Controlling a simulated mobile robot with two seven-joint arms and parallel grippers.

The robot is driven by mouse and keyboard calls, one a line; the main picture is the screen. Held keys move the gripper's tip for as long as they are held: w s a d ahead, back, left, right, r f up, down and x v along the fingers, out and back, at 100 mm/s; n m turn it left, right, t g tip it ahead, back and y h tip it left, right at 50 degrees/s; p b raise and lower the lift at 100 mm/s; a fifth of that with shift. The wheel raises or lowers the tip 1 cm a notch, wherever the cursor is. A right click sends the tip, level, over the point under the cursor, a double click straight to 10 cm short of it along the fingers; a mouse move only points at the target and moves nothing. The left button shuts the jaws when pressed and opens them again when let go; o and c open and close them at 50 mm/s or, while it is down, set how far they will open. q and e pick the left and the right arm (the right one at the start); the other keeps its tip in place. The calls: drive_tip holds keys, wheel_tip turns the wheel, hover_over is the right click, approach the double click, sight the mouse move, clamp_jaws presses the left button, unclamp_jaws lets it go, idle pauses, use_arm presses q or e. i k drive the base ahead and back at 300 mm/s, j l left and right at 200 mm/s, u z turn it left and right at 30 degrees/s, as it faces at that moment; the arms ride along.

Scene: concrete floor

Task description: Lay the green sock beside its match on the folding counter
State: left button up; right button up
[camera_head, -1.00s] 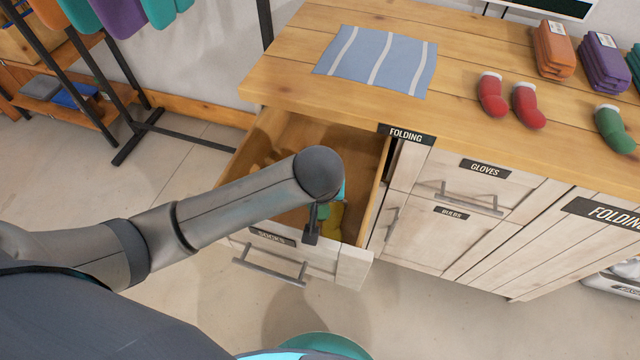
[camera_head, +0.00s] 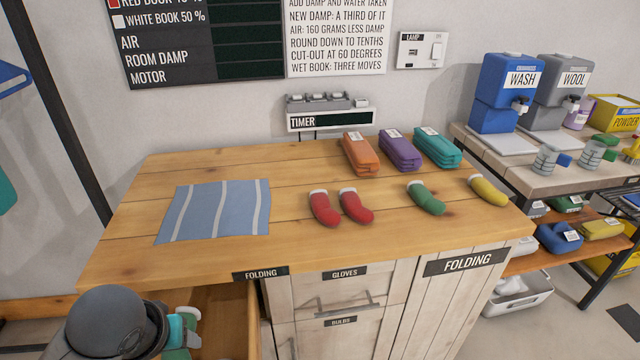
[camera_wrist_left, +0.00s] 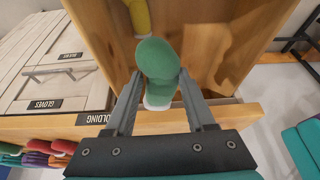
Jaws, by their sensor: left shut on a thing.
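My left gripper (camera_wrist_left: 160,76) is shut on a green sock (camera_wrist_left: 158,58) with a pale cuff, above the open drawer (camera_wrist_left: 210,45). In the head view my left gripper is mostly hidden by my wrist at the lower left, with some green of the held sock (camera_head: 178,353) below it. The matching green sock (camera_head: 425,198) lies on the folding counter (camera_head: 300,245), between a red pair (camera_head: 340,207) and a single yellow sock (camera_head: 488,190). My right gripper is not in view.
A striped blue cloth (camera_head: 215,210) lies on the counter's left. Orange (camera_head: 360,153), purple (camera_head: 399,150) and teal (camera_head: 437,147) folded stacks stand behind the socks. A yellow sock (camera_wrist_left: 139,16) lies in the drawer. Bare wood surrounds the green sock on the counter.

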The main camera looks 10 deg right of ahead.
sight(397, 205)
drive_tip(key=l, duration=1.7)
